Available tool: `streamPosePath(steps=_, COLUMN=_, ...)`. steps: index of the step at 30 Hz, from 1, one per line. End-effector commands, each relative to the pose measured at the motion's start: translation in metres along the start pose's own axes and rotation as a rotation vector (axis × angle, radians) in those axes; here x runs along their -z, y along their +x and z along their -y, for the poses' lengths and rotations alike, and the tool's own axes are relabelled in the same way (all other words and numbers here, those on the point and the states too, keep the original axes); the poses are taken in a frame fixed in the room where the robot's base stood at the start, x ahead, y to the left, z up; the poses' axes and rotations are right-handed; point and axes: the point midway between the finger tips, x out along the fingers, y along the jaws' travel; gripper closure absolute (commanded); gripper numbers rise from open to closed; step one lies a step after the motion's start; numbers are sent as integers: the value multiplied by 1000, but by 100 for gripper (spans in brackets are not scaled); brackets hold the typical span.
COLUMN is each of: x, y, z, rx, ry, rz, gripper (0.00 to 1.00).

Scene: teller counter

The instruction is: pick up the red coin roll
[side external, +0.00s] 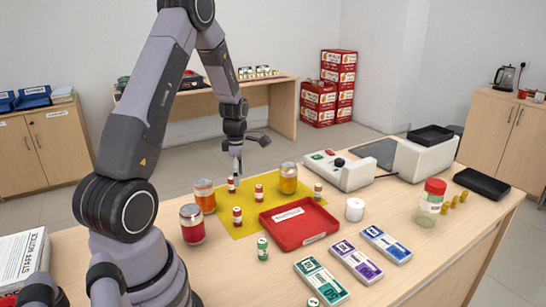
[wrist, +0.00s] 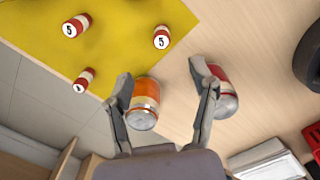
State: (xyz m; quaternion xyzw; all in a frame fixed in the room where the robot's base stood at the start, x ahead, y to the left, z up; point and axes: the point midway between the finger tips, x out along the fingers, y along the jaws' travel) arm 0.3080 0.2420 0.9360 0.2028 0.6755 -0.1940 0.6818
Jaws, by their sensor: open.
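Three red coin rolls with white bands stand on a yellow mat. In the side view they are a back-left one (side external: 231,185), a right one (side external: 259,193) and a front one (side external: 237,216). In the wrist view they are the lower-left one (wrist: 83,80), the upper-left one (wrist: 77,25) and the right one (wrist: 161,37). My gripper (side external: 237,163) appears above the back-left roll in the side view; the exact gap is unclear.
A red tray (side external: 325,229) lies right of the rolls. Jars (side external: 288,180) stand around the mat (side external: 222,224). A green roll (side external: 262,250), banknote bundles (side external: 322,282) and a white machine (side external: 338,176) are also on the counter. The wrist view shows bare wood right of the mat.

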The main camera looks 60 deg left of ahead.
Motion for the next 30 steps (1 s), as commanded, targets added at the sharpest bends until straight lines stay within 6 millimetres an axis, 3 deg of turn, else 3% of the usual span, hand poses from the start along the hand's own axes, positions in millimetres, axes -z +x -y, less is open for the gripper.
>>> streamPosePath(steps=4, x=7, y=20, z=-4, rx=16, ry=-81, rz=-6, gripper=41)
streamPosePath(steps=15, x=8, y=88, z=-2, rx=17, ry=-80, rz=-7, gripper=41)
streamPosePath(steps=23, x=9, y=108, z=-1, rx=16, ry=-80, rz=-6, gripper=41)
streamPosePath(steps=30, x=13, y=144, z=0, rx=16, ry=-79, rz=-6, gripper=41)
